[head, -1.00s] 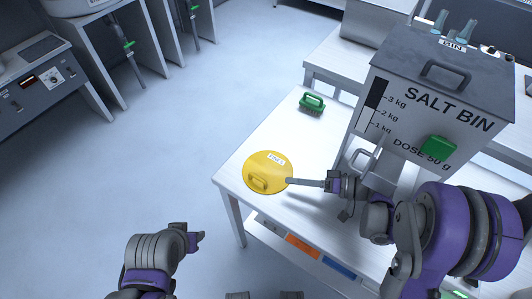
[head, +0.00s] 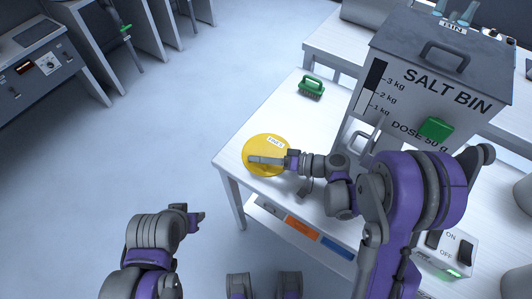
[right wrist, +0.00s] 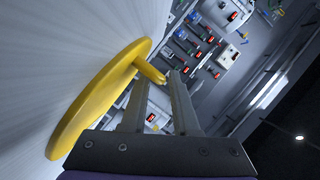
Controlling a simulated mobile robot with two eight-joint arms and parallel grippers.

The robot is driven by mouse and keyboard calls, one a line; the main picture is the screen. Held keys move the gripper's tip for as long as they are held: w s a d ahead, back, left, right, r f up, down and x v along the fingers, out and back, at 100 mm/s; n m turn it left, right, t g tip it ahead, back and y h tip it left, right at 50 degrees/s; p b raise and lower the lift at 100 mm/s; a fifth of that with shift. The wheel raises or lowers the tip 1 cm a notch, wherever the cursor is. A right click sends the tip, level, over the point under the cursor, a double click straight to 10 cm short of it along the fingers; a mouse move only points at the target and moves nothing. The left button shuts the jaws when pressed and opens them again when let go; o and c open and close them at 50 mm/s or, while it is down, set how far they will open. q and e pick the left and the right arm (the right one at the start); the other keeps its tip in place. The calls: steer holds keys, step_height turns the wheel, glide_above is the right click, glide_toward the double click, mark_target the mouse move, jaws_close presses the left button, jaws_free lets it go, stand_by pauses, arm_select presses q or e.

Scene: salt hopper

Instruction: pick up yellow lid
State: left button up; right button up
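The yellow lid (head: 258,144) is round with a white label and lies flat near the left end of the white table. In the head view my right gripper (head: 253,160) is over it and covers its handle. In the right wrist view the lid (right wrist: 98,97) is left of my right gripper (right wrist: 160,80). The fingers are apart, and the lid's handle (right wrist: 150,70) reaches to the fingertips. I cannot tell whether it touches either finger. My left gripper (head: 197,217) is low over the floor, away from the table; its opening is unclear.
A green brush (head: 312,88) lies behind the lid on the table (head: 268,112). The grey salt bin (head: 415,90) stands to the right, with a switch box (head: 447,250) nearer me. Orange and blue panels (head: 302,229) show beneath the tabletop. The floor at left is clear.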

jaws_close()
steer(key=shift+r, duration=0.15)
stand_by(0.4)
